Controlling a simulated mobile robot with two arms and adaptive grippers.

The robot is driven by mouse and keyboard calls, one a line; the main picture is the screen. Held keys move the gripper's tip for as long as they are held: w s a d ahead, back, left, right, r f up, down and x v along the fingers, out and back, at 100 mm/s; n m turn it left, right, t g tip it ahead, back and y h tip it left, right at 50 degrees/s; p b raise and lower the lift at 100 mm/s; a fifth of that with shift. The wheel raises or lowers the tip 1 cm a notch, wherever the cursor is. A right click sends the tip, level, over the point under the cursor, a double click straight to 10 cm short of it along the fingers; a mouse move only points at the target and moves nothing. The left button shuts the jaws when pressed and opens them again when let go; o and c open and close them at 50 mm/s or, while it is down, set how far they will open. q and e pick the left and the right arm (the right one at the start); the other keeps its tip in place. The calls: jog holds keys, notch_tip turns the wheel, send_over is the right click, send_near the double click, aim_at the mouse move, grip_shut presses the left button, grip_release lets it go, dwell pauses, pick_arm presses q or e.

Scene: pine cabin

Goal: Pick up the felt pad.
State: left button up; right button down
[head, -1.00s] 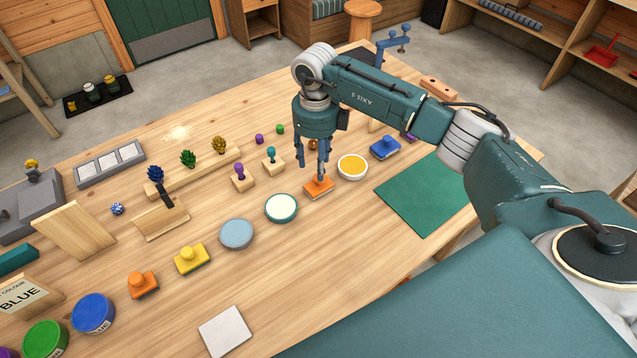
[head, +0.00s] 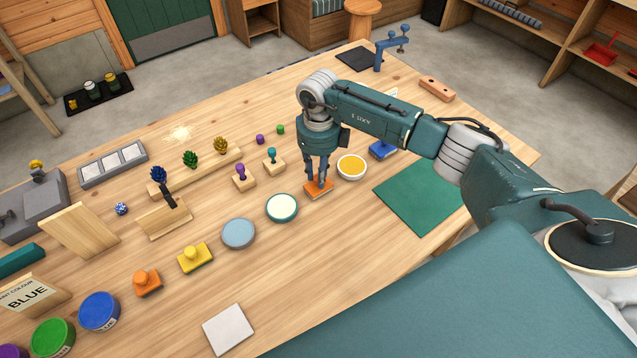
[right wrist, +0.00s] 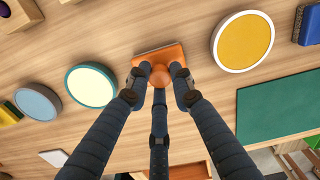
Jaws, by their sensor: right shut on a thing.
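An orange square pad (head: 318,193) with a round knob lies on the wooden table between a white-filled dish and a yellow-filled dish. My right gripper (head: 318,177) points down over it with its fingers closed around the knob. In the right wrist view the orange pad (right wrist: 158,54) lies flat, and the fingers of my right gripper (right wrist: 159,88) touch the knob from several sides. The pad appears to rest on the table. My left gripper is not in view.
The white-filled dish (head: 282,208) is close on the left, the yellow-filled dish (head: 351,167) close on the right. Similar knobbed blocks are yellow (head: 195,259), orange (head: 147,283) and blue (head: 383,150). A green mat (head: 420,198) lies right. The table in front is clear.

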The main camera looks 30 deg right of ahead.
jog(key=shift+r, duration=0.15)
notch_tip(320, 180, up, 20)
jog(key=b, duration=0.4)
jog(key=shift+b, duration=0.35)
